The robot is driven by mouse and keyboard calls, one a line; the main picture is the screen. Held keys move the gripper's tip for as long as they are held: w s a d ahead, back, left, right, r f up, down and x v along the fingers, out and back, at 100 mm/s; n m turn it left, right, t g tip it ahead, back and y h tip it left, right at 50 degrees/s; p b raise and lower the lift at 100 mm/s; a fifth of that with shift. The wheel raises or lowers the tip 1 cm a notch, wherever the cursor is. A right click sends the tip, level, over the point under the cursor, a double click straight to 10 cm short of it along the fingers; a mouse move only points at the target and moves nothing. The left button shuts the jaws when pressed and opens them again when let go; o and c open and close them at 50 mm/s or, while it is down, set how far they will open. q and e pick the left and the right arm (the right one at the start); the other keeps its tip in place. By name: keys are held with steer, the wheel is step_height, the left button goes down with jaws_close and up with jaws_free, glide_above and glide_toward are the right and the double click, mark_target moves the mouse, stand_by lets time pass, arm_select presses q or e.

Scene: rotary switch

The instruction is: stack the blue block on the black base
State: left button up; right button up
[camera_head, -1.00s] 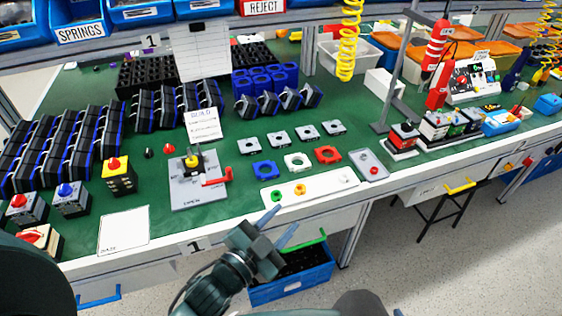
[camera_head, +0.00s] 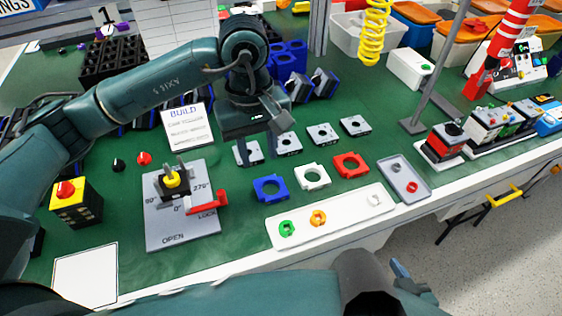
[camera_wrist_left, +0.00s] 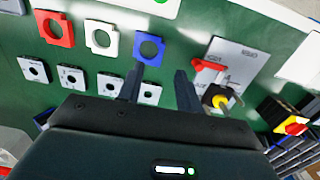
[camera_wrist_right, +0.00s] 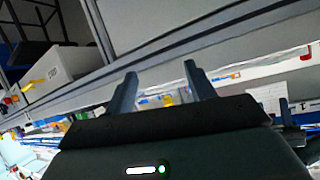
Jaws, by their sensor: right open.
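The blue block (camera_head: 284,189), a flat square ring, lies on the green table left of a white and a red ring. It also shows in the left wrist view (camera_wrist_left: 159,39). The black base (camera_head: 173,194) sits in a grey fixture with a yellow post in its middle; in the left wrist view (camera_wrist_left: 209,98) it is partly behind a finger. My left gripper (camera_head: 260,154) is open and empty, pointing down above the grey plates behind the blue block. My right gripper (camera_wrist_right: 160,72) is open and empty, off the table's front edge at lower right.
The grey fixture plate (camera_head: 185,230) has a red lever (camera_head: 208,205) beside the base. Grey square plates (camera_head: 322,134) lie behind the rings. A white tray (camera_head: 345,216) with small coloured parts lies in front. A metal post (camera_head: 435,82) stands at right.

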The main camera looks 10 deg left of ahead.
arm_select(q)
steer(key=w+a, duration=0.1)
steer(key=w, duration=0.1)
glide_above(259, 190)
steer(key=shift+y, duration=0.3)
step_height(259, 190, down, 7)
steer(key=shift+r, duration=0.2)
steer(key=shift+f+p, duration=0.5)
steer(key=shift+f, duration=2.6)
jaws_close()
